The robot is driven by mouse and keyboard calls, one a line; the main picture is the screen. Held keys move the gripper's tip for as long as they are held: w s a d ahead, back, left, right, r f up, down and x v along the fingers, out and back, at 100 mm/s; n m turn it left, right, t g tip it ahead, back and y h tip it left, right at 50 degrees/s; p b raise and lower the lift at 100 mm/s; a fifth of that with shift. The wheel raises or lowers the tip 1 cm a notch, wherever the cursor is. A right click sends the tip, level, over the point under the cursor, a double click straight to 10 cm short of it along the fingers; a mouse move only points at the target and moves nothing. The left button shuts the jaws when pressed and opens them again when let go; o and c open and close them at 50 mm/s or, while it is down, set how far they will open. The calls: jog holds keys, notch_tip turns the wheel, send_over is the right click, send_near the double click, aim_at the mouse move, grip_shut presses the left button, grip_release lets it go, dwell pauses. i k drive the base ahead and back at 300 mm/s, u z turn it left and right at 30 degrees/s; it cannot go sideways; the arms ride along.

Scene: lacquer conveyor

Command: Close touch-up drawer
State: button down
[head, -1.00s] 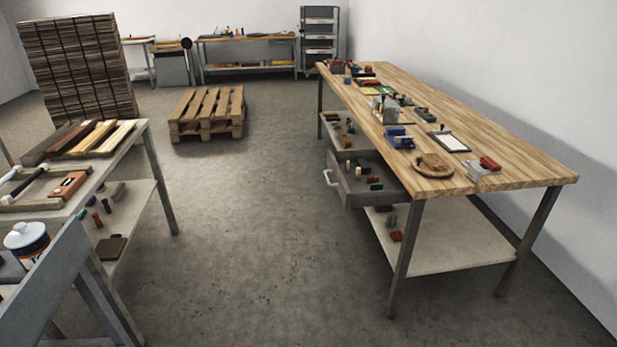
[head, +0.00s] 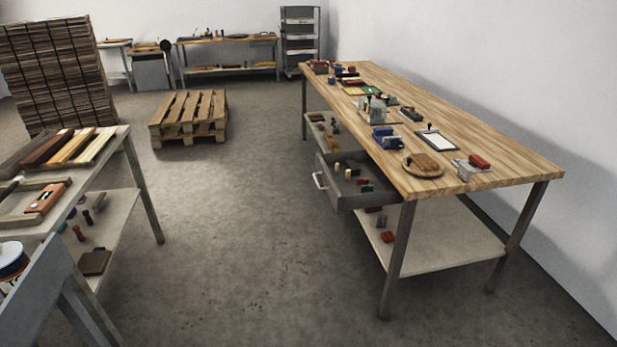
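A grey drawer (head: 347,200) is pulled out from under the long wooden-topped workbench (head: 480,151) on the right. Its pale handle (head: 319,181) is on the left-facing front. Several small items, dark, pale, red and green, stand or lie inside the drawer. The far inside of the drawer is partly hidden under the bench top. My gripper is not in view.
A table with wooden pieces (head: 70,149) stands at the left, with a grey frame (head: 42,290) in the near left corner. A pallet (head: 189,119) lies farther back beside a tall stack of boards (head: 60,72). The floor between table and workbench is clear.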

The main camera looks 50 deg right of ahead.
aim_at(344, 195)
jog(key=i, duration=0.85)
jog(key=u, duration=0.05)
